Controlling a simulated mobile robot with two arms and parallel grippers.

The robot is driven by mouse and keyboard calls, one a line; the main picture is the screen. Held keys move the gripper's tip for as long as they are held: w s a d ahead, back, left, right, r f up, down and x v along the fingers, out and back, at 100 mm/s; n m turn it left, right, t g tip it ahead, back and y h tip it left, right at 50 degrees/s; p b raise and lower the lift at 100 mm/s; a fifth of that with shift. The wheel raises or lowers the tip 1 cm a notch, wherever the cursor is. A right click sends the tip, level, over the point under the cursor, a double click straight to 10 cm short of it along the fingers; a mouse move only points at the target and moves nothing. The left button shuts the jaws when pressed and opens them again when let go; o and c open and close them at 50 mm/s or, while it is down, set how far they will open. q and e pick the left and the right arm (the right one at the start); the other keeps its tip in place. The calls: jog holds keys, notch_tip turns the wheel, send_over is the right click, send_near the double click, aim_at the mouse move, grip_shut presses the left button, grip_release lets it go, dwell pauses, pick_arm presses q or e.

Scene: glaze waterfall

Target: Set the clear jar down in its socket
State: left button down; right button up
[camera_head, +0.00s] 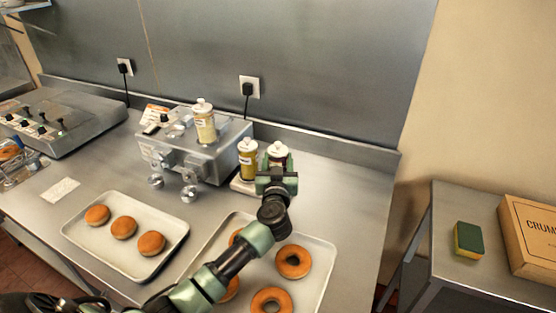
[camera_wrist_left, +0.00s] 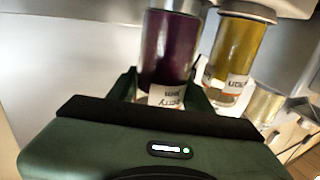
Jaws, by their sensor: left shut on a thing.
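My left gripper (camera_head: 277,172) is at the back of the counter, shut on a dark purple jar (camera_head: 278,151) with a white cap. In the left wrist view the purple jar (camera_wrist_left: 168,48) stands between the fingers, its label partly hidden. A yellow jar (camera_head: 248,160) stands just left of it, on a pale base (camera_head: 240,187); it also shows in the left wrist view (camera_wrist_left: 237,50). A pale, clear-looking jar (camera_head: 204,124) stands upright on top of the steel machine (camera_head: 215,160). Its socket cannot be made out. My right gripper is not in view.
A tray with buns (camera_head: 168,222) and a tray with doughnuts (camera_head: 325,262) lie at the front of the counter. A control unit (camera_head: 62,118) stands at the back left. A side table at right holds a sponge (camera_head: 468,239) and a cardboard box (camera_head: 530,240).

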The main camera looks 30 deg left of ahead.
pick_arm(q)
jog(key=shift+f, duration=0.4)
dwell(0.4)
